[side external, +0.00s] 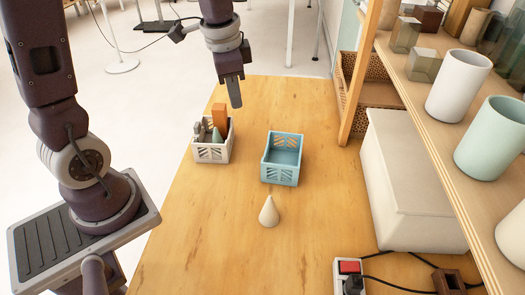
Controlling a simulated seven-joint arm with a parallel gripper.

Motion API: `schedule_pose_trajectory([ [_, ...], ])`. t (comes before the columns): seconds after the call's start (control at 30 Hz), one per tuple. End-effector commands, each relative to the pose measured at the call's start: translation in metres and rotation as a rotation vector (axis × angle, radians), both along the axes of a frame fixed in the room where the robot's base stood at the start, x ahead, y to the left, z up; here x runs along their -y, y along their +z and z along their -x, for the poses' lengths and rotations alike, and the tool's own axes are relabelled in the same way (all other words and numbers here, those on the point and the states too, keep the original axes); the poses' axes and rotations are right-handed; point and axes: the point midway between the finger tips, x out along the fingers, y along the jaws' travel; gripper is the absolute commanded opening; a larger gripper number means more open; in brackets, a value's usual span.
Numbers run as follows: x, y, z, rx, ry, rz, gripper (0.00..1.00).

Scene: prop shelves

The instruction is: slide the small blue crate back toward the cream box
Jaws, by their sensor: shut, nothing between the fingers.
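The small blue crate (281,175) stands upright on the wooden table, and the part of its inside that shows looks empty. The cream box (405,190) sits to the right of the crate, under the shelf, with bare table between them. My gripper (236,104) is shut and empty. It points down in the air, up and to the left of the blue crate in the picture, near the white crate with items in it. It does not touch the blue crate.
A white crate (201,153) holding an orange block and other small items stands left of the blue crate. A cream cone (269,211) stands just in front of the blue crate. A power strip (348,275) with cables lies at the front right. The shelf (440,105) overhangs the right side.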

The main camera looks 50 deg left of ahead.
Motion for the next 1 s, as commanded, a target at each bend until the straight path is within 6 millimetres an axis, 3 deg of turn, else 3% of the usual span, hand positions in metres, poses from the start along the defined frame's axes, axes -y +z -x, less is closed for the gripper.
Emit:
schedule_pose_trajectory([
  [0.03,-0.013,-0.028,-0.016,-0.058,-0.048,0.007,0.00],
  [0.1,-0.028,-0.064,-0.034,-0.109,-0.129,0.021,0.00],
  [0.23,-0.045,-0.112,-0.050,-0.162,-0.228,0.049,0.00],
  [0.47,-0.049,-0.143,-0.053,-0.181,-0.264,0.062,0.00],
  [0.87,-0.048,-0.228,-0.051,-0.182,-0.263,0.061,0.00],
  [1.0,-0.033,-0.228,-0.070,-0.176,-0.265,0.058,0.00],
])
